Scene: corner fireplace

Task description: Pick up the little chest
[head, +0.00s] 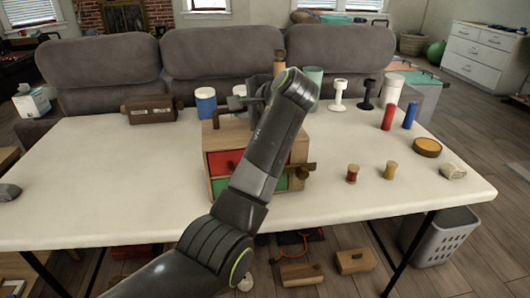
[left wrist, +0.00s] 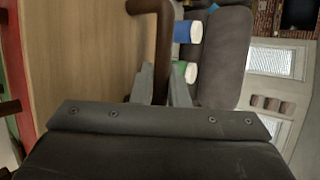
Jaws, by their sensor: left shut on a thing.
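The little chest (head: 216,172), a light wooden box with a red drawer front above a green one, stands on the white table. My left arm crosses in front of it and hides its middle. My left gripper (head: 258,92) is over the chest's top. In the left wrist view, the chest's wooden face (left wrist: 85,50) fills the left side, with a brown handle (left wrist: 145,7) rising from it. The left gripper's fingers (left wrist: 160,88) are shut on this handle. The right gripper is out of view.
A brown wooden box (head: 150,110) and a blue-and-white cup (head: 206,104) stand left of the chest. Red (head: 389,116) and blue (head: 410,115) cylinders, small spools (head: 352,173) and a round tan disc (head: 427,147) are at right. A grey sofa (head: 110,65) borders the table's far side.

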